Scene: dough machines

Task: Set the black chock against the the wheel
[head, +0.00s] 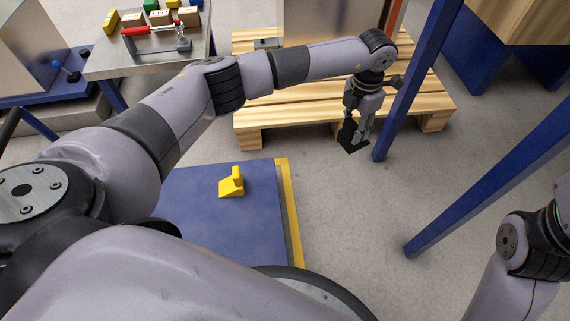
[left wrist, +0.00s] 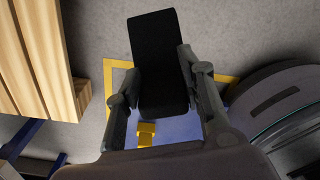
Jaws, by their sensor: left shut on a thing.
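The black chock (head: 352,141) is held in my left gripper (head: 361,127), beside a blue post and in front of the wooden pallet. It hangs above the grey floor; the exact gap cannot be told. In the left wrist view the black chock (left wrist: 158,60) sits between the two fingers, which are shut on it. I cannot make out a wheel for certain in either view. My right arm shows at the lower right of the head view, but its gripper is out of view.
A yellow chock (head: 232,183) lies on a blue platform (head: 195,220) with a yellow edge strip (head: 289,205). Blue posts (head: 415,85) rise near my left gripper. A wooden pallet (head: 270,115) stands behind. A metal table (head: 130,68) with coloured blocks is at upper left. Floor at centre right is clear.

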